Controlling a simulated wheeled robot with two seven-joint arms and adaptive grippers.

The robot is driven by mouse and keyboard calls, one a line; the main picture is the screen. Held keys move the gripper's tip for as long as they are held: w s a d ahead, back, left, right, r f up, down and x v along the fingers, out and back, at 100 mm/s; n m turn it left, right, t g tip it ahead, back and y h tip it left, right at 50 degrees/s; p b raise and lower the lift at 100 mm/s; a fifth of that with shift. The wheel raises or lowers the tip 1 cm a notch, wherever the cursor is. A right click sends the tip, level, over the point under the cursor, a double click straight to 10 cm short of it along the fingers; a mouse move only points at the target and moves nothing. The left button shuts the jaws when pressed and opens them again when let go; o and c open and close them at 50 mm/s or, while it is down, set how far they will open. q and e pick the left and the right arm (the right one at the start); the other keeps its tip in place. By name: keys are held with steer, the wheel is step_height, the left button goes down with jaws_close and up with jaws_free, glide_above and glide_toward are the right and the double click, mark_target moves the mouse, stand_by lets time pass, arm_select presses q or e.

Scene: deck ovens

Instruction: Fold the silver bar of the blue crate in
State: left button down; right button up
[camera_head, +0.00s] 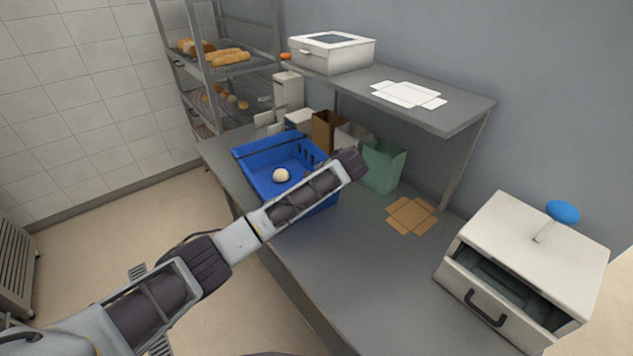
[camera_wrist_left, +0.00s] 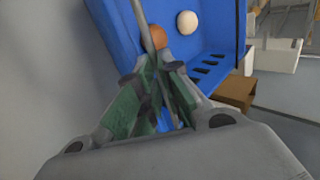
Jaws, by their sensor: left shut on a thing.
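The blue crate (camera_head: 266,144) stands on the grey counter, with a pale round bun (camera_head: 281,175) in it. In the left wrist view, the crate (camera_wrist_left: 112,30) fills the upper middle. The silver bar (camera_wrist_left: 141,20) runs from the top edge down to my left gripper (camera_wrist_left: 158,72), whose green-padded fingers are shut on it. The pale bun (camera_wrist_left: 187,22) and a brown rounded thing (camera_wrist_left: 158,37) show beyond the fingers. In the head view my left arm covers the crate's near right part, and the bar and fingers are hidden. My right gripper is not in view.
Paper bags, including a green one (camera_head: 384,165), stand close behind the crate. A flat brown carton (camera_head: 411,215) lies to the right. A white box with an open drawer (camera_head: 525,262) stands at the right. A shelf (camera_head: 440,112) overhangs the back. The counter's middle is clear.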

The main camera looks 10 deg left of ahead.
arm_select(q)
steer(key=c, duration=1.6)
jaws_free()
steer(key=v, duration=1.2)
